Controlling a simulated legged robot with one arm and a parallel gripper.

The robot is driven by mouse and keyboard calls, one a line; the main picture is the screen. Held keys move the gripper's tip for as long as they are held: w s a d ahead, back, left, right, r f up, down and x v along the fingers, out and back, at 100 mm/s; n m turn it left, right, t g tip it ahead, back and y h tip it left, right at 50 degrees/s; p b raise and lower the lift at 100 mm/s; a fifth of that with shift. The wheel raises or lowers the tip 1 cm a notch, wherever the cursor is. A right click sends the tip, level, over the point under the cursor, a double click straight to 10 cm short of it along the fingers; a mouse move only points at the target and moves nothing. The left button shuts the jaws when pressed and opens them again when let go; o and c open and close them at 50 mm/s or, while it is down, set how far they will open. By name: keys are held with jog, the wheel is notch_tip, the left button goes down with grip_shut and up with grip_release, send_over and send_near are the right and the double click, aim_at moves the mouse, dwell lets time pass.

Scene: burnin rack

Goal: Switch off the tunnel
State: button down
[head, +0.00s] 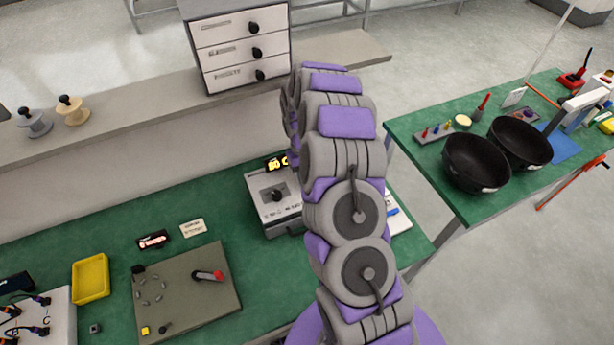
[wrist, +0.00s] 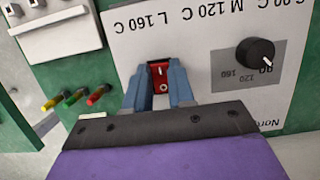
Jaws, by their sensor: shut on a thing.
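In the wrist view, a white panel (wrist: 205,40) carries upside-down temperature text. A red rocker switch (wrist: 160,72) in a dark frame is set in it, with a white mark on the rocker. My gripper (wrist: 160,88) has its two blue-grey fingers on either side of the switch, closed on it. A black knob (wrist: 255,54) on a grey scale marked 120 and 160 sits to the right, its pointer near 90. In the head view my arm hides the gripper and the switch. A grey box (head: 262,206) with a black knob shows partly behind the arm; I cannot tell if it is the tunnel.
Yellow, green and red pegs (wrist: 75,98) stand left of my gripper in the wrist view. In the head view, a lit display (head: 277,161) stands behind the grey box. A plate (head: 190,295) with a red-tipped lever and a yellow tray (head: 91,278) are at left.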

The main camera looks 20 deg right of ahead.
jog(key=c, duration=1)
grip_release()
jog(key=shift+o, duration=0.2)
jog(key=shift+r, duration=0.1)
jog(key=shift+r, duration=0.25)
notch_tip(320, 180, up, 3)
jog(key=shift+s+r+p, duration=0.1)
jog(key=shift+s+p, duration=0.05)
jog(key=shift+p, duration=0.25)
jog(key=s+a+r+p, duration=0.1)
jog(key=s+a, duration=0.2)
jog(key=s, duration=1.2)
jog(key=shift+s, duration=0.15)
jog(key=shift+a+r, duration=0.15)
